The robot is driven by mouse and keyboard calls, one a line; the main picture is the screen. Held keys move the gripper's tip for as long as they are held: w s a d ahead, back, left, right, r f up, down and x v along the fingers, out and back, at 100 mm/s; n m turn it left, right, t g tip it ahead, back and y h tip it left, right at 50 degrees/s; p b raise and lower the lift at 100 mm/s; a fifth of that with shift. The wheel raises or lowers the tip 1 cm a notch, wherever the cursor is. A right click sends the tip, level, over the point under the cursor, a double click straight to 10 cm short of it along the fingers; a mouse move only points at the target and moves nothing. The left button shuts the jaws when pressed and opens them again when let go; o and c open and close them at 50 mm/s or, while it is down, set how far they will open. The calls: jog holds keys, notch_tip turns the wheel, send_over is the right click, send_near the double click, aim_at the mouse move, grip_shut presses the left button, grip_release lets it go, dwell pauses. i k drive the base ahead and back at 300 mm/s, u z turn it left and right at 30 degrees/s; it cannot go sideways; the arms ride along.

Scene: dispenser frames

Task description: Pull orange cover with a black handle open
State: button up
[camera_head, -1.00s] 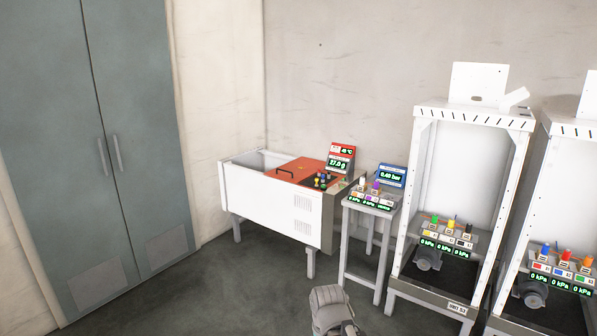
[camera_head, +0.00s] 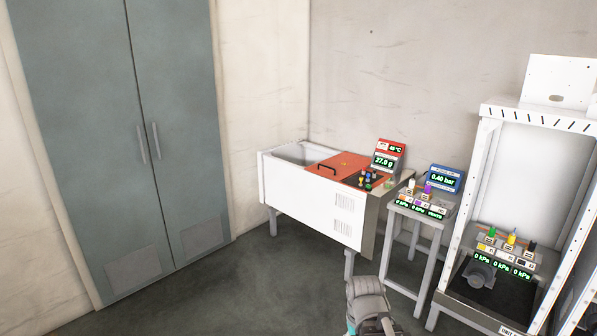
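The orange cover (camera_head: 349,161) lies flat on top of a white box-shaped unit (camera_head: 308,204) against the back wall. Its black handle (camera_head: 326,168) stands up near the cover's left edge. Left of the cover, the top of the unit is open and shows a grey inner basin (camera_head: 303,152). Part of my arm shows at the bottom edge, in front of the unit and well apart from the cover. My gripper's fingers are not visible.
A red display (camera_head: 389,155) and several coloured knobs stand right of the cover. A small table (camera_head: 417,217) with a blue display (camera_head: 444,179) is beside it. A tall white frame (camera_head: 484,150) stands at right. Grey-green doors (camera_head: 90,120) are at left. The floor between is clear.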

aim_at(338, 167)
jog(key=u, duration=0.05)
jog(key=i, duration=3.8)
jog(key=u, duration=0.2)
